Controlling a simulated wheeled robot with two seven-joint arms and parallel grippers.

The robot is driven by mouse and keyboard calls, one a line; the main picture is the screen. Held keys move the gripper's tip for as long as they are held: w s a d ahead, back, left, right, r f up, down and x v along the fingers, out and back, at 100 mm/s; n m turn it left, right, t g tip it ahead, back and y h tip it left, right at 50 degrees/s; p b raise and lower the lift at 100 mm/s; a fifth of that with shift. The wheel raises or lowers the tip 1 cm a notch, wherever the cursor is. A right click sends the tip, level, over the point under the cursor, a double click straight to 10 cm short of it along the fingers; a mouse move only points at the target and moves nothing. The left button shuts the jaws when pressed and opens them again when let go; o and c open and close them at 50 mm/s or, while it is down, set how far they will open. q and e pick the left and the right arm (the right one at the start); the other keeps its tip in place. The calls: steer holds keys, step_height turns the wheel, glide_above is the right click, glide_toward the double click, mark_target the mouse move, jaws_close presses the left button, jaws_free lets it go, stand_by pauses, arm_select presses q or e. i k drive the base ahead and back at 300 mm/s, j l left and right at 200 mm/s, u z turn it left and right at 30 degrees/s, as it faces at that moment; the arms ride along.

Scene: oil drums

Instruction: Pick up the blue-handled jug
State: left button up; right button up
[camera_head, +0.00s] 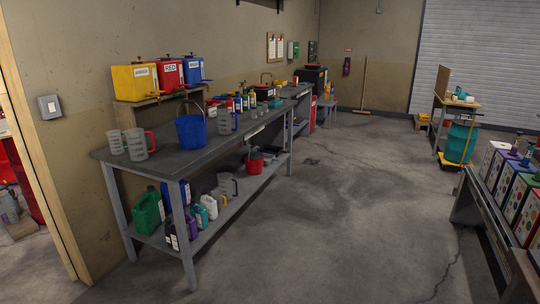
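A clear measuring jug (224,123) stands on the workbench top (178,158), right of the blue bucket (191,131). A bluish handle seems to show on its right side, but it is small. A larger clear jug (137,146) with a red handle stands near the bench's near left end. Another clear jug (115,142) stands to its left, and its handle colour is unclear. One more jug (228,184) is on the lower shelf, with a handle that looks dark. Neither of my grippers is in view.
Yellow, red and blue containers (168,75) sit on a raised stand behind the bench. Several bottles and a green can (147,214) fill the lower shelf. Open concrete floor (340,200) lies right of the bench. Another table with boxes (515,190) edges the right side.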

mark_target(224, 116)
steer(key=i, duration=2.3)
steer(key=i+j, duration=0.15)
steer(key=i, duration=2.2)
steer(key=l+z, duration=0.05)
steer(key=l, duration=0.05)
